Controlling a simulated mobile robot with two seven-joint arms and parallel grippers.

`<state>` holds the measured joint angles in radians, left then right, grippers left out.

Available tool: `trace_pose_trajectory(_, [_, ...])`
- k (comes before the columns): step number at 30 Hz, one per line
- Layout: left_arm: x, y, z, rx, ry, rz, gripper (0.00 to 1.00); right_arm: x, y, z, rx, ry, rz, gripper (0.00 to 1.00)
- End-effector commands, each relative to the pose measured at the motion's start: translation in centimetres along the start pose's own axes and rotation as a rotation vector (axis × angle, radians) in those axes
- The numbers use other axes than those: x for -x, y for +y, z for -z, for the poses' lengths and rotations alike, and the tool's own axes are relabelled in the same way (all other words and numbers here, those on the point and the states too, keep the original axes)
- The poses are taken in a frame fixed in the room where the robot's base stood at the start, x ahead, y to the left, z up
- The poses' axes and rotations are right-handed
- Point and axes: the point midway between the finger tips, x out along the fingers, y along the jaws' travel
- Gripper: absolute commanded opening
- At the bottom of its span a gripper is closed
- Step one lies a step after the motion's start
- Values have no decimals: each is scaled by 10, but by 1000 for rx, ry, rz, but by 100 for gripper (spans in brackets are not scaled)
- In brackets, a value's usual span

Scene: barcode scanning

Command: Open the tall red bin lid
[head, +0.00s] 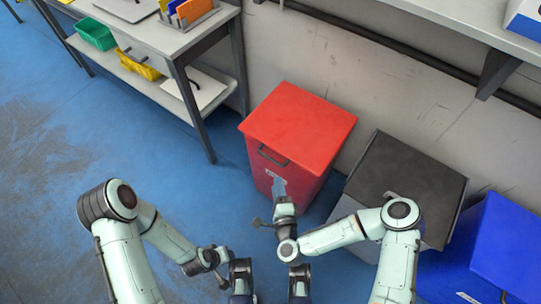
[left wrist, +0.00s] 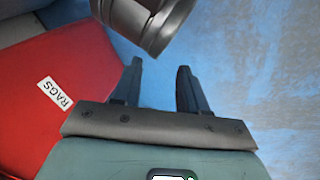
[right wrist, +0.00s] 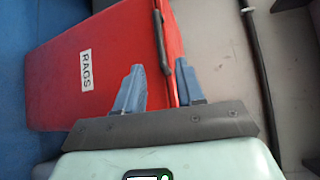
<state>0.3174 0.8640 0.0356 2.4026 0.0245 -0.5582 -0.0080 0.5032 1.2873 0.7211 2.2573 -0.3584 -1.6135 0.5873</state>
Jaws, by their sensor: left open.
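The tall red bin (head: 292,185) stands against the wall in the head view, its red lid (head: 300,125) down flat. A dark handle (head: 272,158) is on the lid's front edge, and a white RAGS label (right wrist: 86,70) is on the body. My right gripper (head: 279,186) is at the bin's front, below the handle. In the right wrist view its fingers (right wrist: 158,90) are apart, near the lid seam and handle (right wrist: 162,42); contact is unclear. My left gripper (left wrist: 157,85) is open and empty beside the bin; its fingertips are hard to make out in the head view.
A grey bin with a dark lid (head: 405,182) and a blue bin (head: 508,240) stand right of the red bin. A workbench (head: 200,40) with green and yellow trays is at left. A shelf (head: 470,25) overhangs at upper right. Blue floor (head: 60,150) is clear at left.

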Motion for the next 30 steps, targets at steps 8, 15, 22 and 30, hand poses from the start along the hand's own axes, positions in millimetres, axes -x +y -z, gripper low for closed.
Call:
trace_pose_trajectory(8, [-15, -6, 19, 5, 56, 4, 43, -55, 1, 0, 3, 0, 1, 38])
trace_pose_trajectory(15, [-29, -14, 29, 12, 82, 15, 43, -100, 1, 0, 5, -2, -1, 38])
trace_pose_trajectory(22, [-37, -24, 16, 23, 39, 33, 43, -121, 0, -1, 5, -4, -3, 38])
trace_pose_trajectory(30, [-37, -25, 14, 24, 34, 35, 43, -124, 0, -1, 5, -4, -3, 38])
